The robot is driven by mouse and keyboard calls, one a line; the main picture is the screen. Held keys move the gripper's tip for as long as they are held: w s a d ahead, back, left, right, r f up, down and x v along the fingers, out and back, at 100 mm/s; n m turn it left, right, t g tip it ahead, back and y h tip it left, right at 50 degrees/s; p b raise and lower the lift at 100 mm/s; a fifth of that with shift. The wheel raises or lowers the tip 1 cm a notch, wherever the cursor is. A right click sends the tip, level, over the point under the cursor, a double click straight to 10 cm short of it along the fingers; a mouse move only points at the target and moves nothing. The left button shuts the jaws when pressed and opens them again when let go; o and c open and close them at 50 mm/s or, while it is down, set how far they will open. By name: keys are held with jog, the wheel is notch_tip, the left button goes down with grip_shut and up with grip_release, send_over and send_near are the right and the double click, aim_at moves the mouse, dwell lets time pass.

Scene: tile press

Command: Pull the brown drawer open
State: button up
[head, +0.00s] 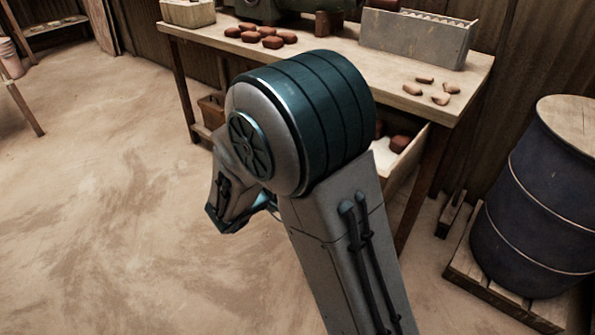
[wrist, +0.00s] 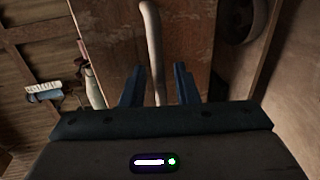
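In the wrist view, a brown panel (wrist: 190,35), seemingly the drawer front, faces the camera. A pale bar handle (wrist: 152,38) runs down it. My gripper (wrist: 160,80) is open, its two dark blue fingers apart on either side of the bar's line. Gaps show on both sides of the bar, the left one narrower. In the head view, part of an open drawer (head: 406,164) shows under the table, right of my arm, with a pale inside and red-brown lumps (head: 399,143). Its front and the gripper's fingertips are hidden by my arm there.
The wooden table (head: 345,75) carries red-brown lumps (head: 270,41), a grey divided box (head: 415,40) and small pieces. A blue barrel (head: 535,210) stands on a pallet (head: 490,292) at right. The floor (head: 110,215) at left is clear.

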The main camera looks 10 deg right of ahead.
jog(key=p+v, duration=0.4)
jog(key=v, duration=0.9)
jog(key=shift+s+a, duration=0.2)
jog(key=shift+a, duration=0.15)
jog(key=s+d+r+m+g+y+p, duration=0.2)
jog(key=s+d+r+g+p, duration=0.3)
jog(key=r+p, duration=0.4)
jog(key=s+d+r+m+g+y+p, duration=0.2)
jog(key=s+d+r+m+g+p, duration=0.15)
jog(key=d+r+p, duration=0.5)
jog(key=s+r+m+t+y+p, duration=0.1)
jog(key=s+r+y+p, duration=0.3)
jog(key=r+p, duration=1.3)
notch_tip(320, 180, up, 4)
jog(key=m+y, duration=0.1)
jog(key=y, duration=0.3)
jog(key=shift+a+t, duration=0.35)
jog(key=shift+a, duration=0.05)
